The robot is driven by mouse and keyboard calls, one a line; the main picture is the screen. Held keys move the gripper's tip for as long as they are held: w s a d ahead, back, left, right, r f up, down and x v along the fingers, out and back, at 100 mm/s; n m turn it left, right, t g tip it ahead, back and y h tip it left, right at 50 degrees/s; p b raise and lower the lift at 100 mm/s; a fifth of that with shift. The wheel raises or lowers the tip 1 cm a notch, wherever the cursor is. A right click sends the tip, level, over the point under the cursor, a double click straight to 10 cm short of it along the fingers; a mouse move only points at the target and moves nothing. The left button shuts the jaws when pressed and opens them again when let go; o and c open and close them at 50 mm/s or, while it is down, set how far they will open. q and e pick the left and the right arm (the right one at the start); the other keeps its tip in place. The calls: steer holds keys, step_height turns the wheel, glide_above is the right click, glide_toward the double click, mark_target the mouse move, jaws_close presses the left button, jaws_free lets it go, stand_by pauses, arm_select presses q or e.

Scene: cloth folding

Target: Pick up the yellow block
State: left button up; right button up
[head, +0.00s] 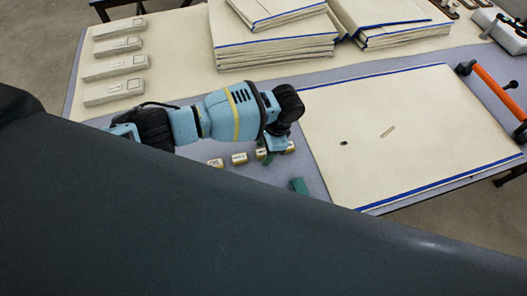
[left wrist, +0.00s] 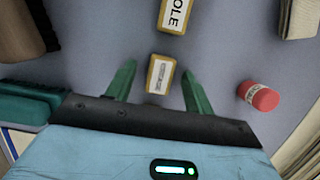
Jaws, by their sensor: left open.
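A yellow block with a white label (left wrist: 160,74) lies on the grey mat between the two green fingers of my left gripper (left wrist: 158,68) in the left wrist view. The fingers are apart, with a gap visible on each side of the block. A second yellow block (left wrist: 174,14), its label partly reading "OLE", lies farther ahead. In the head view my left gripper (head: 273,150) is low over a row of small yellowish blocks (head: 239,158) and partly hides some of them. My right gripper is not in view.
A red-ended cylinder (left wrist: 262,97) lies right of the fingers. A dark green object (head: 299,186) lies near the large cream cloth (head: 400,125). An orange-handled tool (head: 497,90) is at right.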

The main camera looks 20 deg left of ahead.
mark_target(264, 151)
arm_select(q)
steer(key=shift+c, duration=0.2)
steer(key=c, duration=1)
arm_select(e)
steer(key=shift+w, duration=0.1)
arm_select(q)
steer(key=shift+r, duration=0.1)
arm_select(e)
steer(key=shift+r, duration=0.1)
